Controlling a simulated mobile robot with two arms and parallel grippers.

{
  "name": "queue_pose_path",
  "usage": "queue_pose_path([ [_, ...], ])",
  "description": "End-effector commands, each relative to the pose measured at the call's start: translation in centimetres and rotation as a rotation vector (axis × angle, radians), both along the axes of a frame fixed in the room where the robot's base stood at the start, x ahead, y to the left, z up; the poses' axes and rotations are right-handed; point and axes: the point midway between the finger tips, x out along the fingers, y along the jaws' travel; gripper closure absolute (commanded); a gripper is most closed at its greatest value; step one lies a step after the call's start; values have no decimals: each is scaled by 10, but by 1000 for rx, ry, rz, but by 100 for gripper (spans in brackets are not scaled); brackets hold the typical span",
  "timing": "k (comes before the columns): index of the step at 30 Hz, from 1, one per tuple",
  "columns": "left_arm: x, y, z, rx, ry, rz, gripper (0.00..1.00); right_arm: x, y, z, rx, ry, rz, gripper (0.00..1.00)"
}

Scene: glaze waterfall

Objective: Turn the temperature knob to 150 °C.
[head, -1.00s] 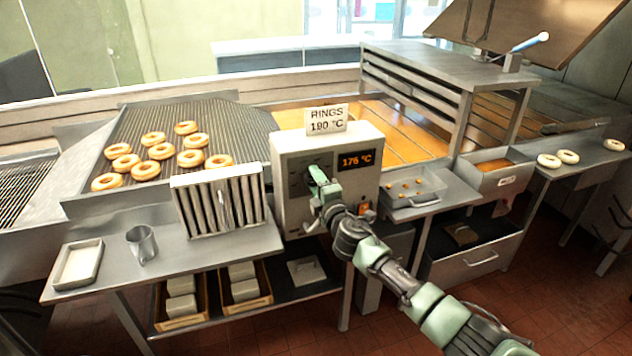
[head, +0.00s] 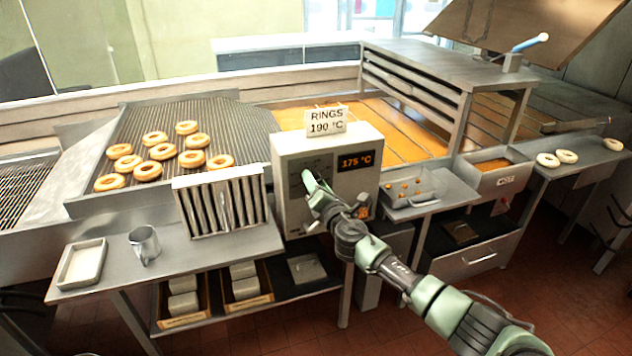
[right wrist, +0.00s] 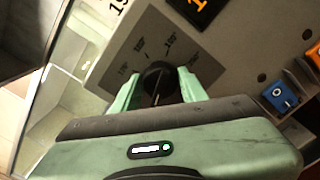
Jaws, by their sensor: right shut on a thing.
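The control box (head: 355,213) stands in the middle of the head view, with an orange display (head: 355,161) reading 175 °C. The black temperature knob (right wrist: 157,80) shows in the right wrist view on a grey dial plate (right wrist: 165,45) with printed marks. My right gripper (right wrist: 155,88) has its two green fingers on either side of the knob and is shut on it. In the head view my right gripper (head: 312,185) covers most of the knob. The knob's exact pointing is hard to read. My left gripper is not in view.
A card (head: 326,121) reading RINGS 190 °C stands on the box. A blue switch (right wrist: 281,96) and an orange one sit beside the dial. A ribbed rack (head: 222,203) stands left of the box, and a tray (head: 415,190) lies to its right.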

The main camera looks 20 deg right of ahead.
Motion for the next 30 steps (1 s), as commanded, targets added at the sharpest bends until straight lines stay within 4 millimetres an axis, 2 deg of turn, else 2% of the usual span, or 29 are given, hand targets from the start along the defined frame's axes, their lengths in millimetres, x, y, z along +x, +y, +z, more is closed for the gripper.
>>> queue_pose_path([
  [20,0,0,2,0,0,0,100,0,0,-2,-69,0,0,98],
  [21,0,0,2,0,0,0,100,0,0,-2,-69,0,0,55],
  [23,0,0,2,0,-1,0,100,0,0,-2,-69,0,0,38],
  [30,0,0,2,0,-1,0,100,0,0,-1,-67,-1,0,36],
])
